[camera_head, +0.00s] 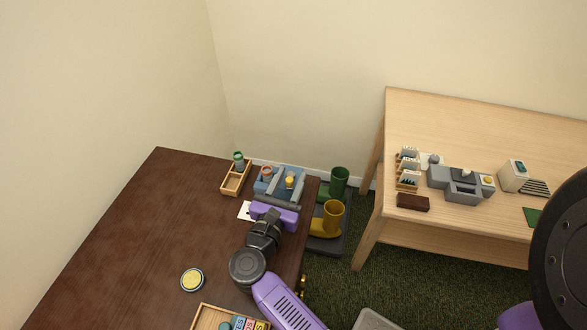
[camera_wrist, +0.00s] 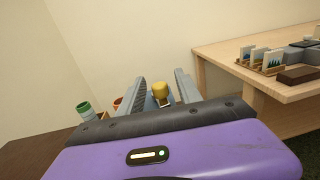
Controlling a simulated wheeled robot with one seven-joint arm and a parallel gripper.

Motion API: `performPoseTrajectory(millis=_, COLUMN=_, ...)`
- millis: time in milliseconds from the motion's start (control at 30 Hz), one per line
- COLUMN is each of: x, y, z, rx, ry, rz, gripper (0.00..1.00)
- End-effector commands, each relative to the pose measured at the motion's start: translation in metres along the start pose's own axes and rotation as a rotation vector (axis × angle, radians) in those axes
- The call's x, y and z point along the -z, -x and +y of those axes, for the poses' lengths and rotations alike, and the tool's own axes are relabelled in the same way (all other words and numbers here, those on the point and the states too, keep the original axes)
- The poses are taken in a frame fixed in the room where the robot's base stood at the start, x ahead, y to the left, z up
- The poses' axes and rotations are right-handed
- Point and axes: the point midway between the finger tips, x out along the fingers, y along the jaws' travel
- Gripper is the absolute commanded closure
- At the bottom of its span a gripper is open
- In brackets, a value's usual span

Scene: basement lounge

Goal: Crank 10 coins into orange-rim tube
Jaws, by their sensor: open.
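The orange-rim tube (camera_head: 266,173) stands at the left of a blue-grey device (camera_head: 264,187) near the dark table's far right corner. Its orange rim (camera_wrist: 117,103) shows in the wrist view, left of my fingers. The device has a yellow knob (camera_head: 290,181), probably the crank's handle. My gripper (camera_wrist: 160,76) is open, its two grey fingers apart with the yellow knob (camera_wrist: 160,89) between them in the picture. I cannot tell whether they touch it. A green-rim tube (camera_head: 238,160) stands in a wooden tray (camera_head: 225,189) to the left. Coins cannot be made out.
The dark table (camera_head: 120,240) is mostly clear at left. A round yellow-topped tin (camera_head: 192,280) and a wooden box of colored items (camera_head: 203,312) are nearer. A green boot (camera_head: 339,182) and a yellow boot (camera_head: 332,219) stand beyond its right edge. A light table (camera_head: 440,120) is at right.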

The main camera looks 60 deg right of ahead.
Motion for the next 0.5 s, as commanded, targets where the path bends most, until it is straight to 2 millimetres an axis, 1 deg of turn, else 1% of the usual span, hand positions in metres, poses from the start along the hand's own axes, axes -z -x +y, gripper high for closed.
performPoseTrajectory(millis=33, x=-0.002, y=-0.008, z=0.000, rx=0.000, ry=0.001, rz=-0.001, gripper=0.59)
performPoseTrajectory(millis=100, x=-0.002, y=-0.016, z=0.000, rx=0.001, ry=0.002, rz=-0.002, gripper=0.59)
performPoseTrajectory(millis=200, x=-0.001, y=-0.022, z=0.000, rx=0.000, ry=0.001, rz=0.000, gripper=0.59)
performPoseTrajectory(millis=300, x=0.000, y=-0.026, z=0.001, rx=-0.001, ry=0.001, rz=0.000, gripper=0.59)
performPoseTrajectory(millis=500, x=0.000, y=-0.026, z=0.001, rx=-0.002, ry=0.001, rz=0.000, gripper=0.59)
